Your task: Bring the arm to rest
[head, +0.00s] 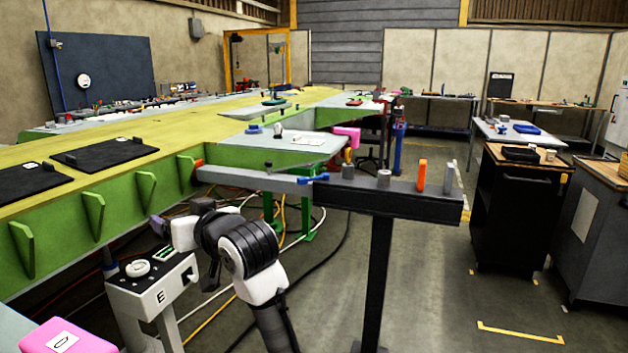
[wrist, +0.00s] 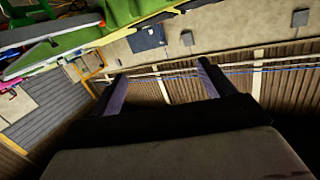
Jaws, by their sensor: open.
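My gripper (wrist: 162,70) is open and empty in the wrist view, with its two dark fingers wide apart and nothing between them. My arm shows in the head view at the lower middle, bent and folded, and its gripper end (head: 160,226) points left toward the green wing side. The fingers are small there and partly hidden by the wrist. The wrist view is tilted and looks up at walls and roof beams.
The green and yellow wing jig (head: 95,205) runs along the left. A white stand marked E (head: 150,292) is close below my gripper. A grey beam on a post (head: 380,195) stands right of the arm. A pink box (head: 68,338) is at lower left.

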